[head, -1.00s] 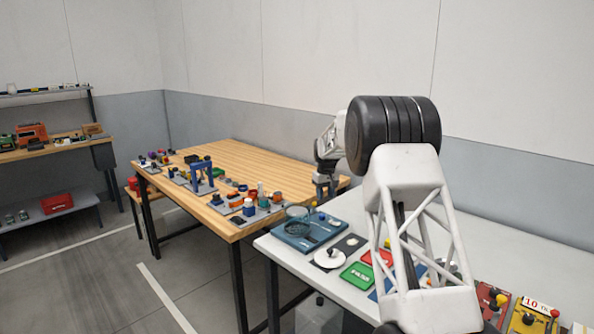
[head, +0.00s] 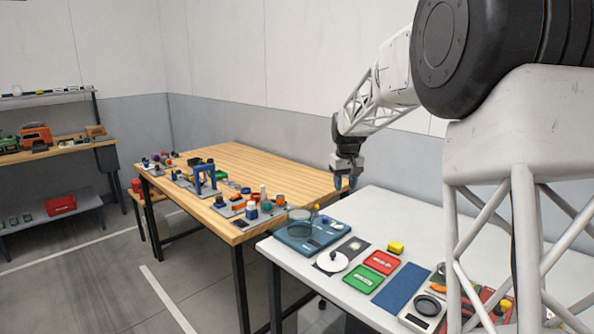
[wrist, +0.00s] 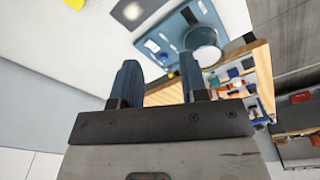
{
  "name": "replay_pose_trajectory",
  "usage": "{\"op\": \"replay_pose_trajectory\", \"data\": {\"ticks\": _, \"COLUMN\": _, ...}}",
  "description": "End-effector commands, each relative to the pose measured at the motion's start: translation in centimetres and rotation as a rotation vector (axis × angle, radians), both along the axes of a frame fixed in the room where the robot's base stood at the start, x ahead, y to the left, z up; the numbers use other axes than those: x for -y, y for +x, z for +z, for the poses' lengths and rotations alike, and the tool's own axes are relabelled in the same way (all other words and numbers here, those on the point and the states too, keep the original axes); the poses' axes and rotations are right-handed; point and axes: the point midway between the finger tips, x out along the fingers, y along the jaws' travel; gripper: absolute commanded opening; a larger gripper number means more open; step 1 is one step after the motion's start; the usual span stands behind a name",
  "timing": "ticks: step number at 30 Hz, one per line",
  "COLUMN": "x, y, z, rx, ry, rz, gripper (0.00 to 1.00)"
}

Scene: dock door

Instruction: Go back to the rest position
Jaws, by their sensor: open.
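My gripper (head: 345,183) hangs fingers down in the head view, above the gap between the wooden table's right end and the back left of the white table. Its two blue fingers (wrist: 160,85) stand apart in the wrist view with nothing between them. It is open and empty. My white lattice arm fills the right side of the head view and hides part of the white table.
The white table (head: 400,222) bears a blue tray (head: 291,243) with a round clear dish, green and red trays (head: 380,262), a yellow block (head: 396,247) and a blue mat (head: 402,287). The wooden table (head: 270,172) holds several small parts along its front. Shelves stand far left.

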Motion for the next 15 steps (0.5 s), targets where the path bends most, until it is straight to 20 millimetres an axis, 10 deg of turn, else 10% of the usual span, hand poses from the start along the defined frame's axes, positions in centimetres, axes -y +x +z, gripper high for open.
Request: {"op": "replay_pose_trajectory", "data": {"ticks": 15, "x": 1.2, "y": -12.6, "z": 4.2, "rx": 0.035, "ry": 0.005, "rz": -0.063, "gripper": 0.40}}
